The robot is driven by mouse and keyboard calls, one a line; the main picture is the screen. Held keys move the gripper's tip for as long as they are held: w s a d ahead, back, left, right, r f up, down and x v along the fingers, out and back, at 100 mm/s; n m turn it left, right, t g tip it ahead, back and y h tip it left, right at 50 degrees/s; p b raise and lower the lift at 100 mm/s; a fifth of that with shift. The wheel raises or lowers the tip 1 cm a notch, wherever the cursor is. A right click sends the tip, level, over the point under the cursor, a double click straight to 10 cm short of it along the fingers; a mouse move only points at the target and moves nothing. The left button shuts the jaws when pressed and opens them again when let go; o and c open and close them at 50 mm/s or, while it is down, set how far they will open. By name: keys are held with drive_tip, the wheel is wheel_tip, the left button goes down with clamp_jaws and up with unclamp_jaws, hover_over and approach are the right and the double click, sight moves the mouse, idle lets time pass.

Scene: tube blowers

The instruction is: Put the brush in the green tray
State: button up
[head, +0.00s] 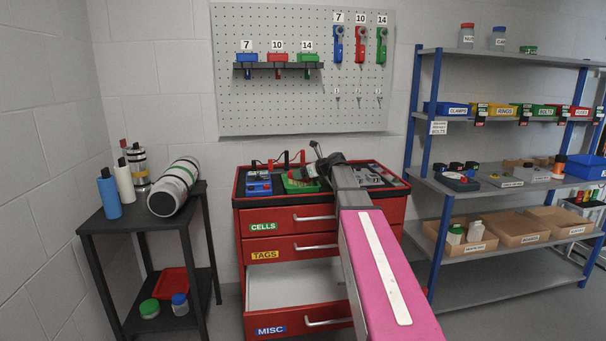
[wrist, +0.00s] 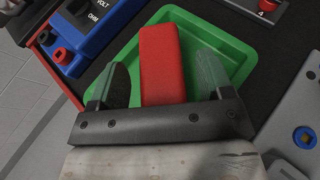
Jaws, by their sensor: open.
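The green tray (wrist: 244,60) lies under my gripper in the wrist view; in the head view the tray (head: 294,187) is on top of the red cabinet. A red block-like piece (wrist: 162,62), which looks like part of the brush, lies over the tray floor, inside the rim in the picture. My gripper (wrist: 166,75) is open, with one dark finger on each side of the red piece and gaps visible. The piece's near end is hidden behind the gripper's black bar. In the head view my gripper (head: 318,165) is above the tray.
A blue meter (wrist: 95,32) stands left of the tray. The red cabinet (head: 290,216) has an open, empty-looking lower drawer (head: 290,285). A black side table (head: 125,220) with bottles is at left, and a stocked shelf unit (head: 500,190) is at right.

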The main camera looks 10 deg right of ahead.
drive_tip(key=shift+r, duration=0.15)
drive_tip(key=v, duration=1.2)
idle(1.0)
